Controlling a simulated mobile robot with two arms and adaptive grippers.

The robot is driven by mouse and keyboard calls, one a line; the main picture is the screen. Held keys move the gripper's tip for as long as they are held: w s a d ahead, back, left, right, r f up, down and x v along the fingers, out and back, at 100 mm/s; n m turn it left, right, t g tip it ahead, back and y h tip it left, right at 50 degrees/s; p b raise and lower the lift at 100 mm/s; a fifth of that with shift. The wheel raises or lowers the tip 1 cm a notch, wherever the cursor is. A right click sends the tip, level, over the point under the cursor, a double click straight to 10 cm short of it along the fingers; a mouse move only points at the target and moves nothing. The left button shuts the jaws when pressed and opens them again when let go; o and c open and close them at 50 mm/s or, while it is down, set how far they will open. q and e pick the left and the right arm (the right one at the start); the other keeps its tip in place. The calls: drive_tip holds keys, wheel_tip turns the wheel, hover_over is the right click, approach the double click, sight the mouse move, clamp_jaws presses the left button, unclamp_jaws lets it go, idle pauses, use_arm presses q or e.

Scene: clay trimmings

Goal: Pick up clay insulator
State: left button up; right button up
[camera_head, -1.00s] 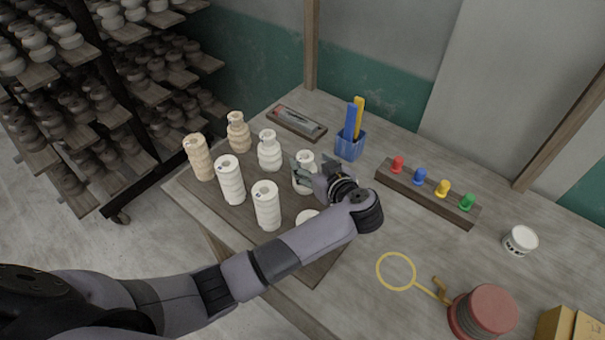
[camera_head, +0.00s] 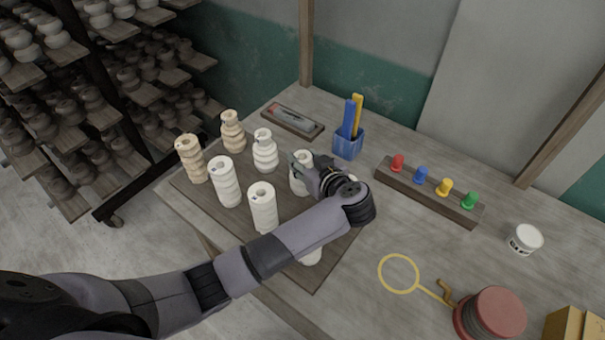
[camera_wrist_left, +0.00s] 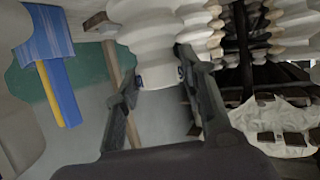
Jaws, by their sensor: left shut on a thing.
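My left gripper (camera_head: 304,168) is shut on a white ribbed clay insulator (camera_head: 300,184) on the far right part of the dark board (camera_head: 318,278). In the left wrist view this insulator (camera_wrist_left: 158,42) stands between the two fingers (camera_wrist_left: 162,88), which press on its sides near one end. I cannot tell whether it is clear of the board. Other white insulators stand to the left, at the back (camera_head: 265,152), left (camera_head: 226,182) and front (camera_head: 263,208). Two tan ones (camera_head: 191,160) (camera_head: 232,132) stand at the far left. My forearm mostly hides another white one (camera_head: 312,257). My right gripper is out of view.
A blue cup (camera_head: 348,143) with tall blue and yellow items stands just behind my gripper. A wooden strip (camera_head: 428,197) with coloured pegs lies to the right. A tool tray (camera_head: 293,122) lies at the back. A rack (camera_head: 110,130) of pots stands left.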

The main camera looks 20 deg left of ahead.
use_arm(q)
clamp_jaws()
drive_tip(key=shift+w+r, duration=0.1)
drive_tip(key=shift+r, duration=0.05)
idle(0.4)
